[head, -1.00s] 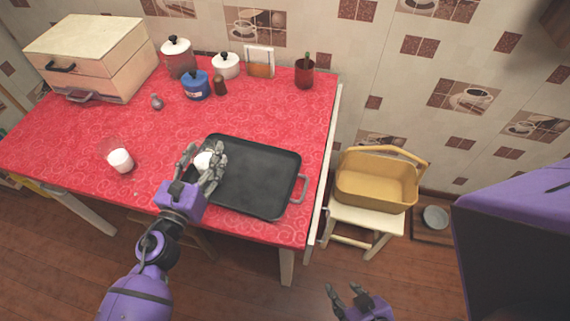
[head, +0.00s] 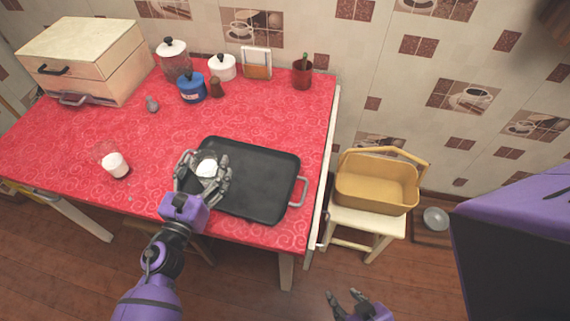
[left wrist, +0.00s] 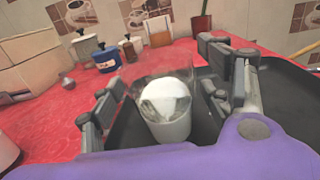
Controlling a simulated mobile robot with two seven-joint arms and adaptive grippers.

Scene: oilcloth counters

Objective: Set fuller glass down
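A clear glass with white contents (head: 207,169) stands upright on the left part of the black tray (head: 262,178). It also shows in the left wrist view (left wrist: 167,112), white in its lower part and clear above. My left gripper (head: 204,177) is around this glass with its fingers spread on both sides. In the left wrist view a gap shows between the left fingers and the glass. A second glass with white contents (head: 116,165) stands on the red cloth to the left of the tray. My right gripper (head: 345,296) is open and empty, low beside the table.
A wooden box (head: 85,60), a blue jar (head: 192,88), other canisters and a red pot (head: 302,72) stand along the back. A small grey vase (head: 152,104) is in front of them. A yellow basket (head: 376,183) sits on a stool at right. The tray's right part is empty.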

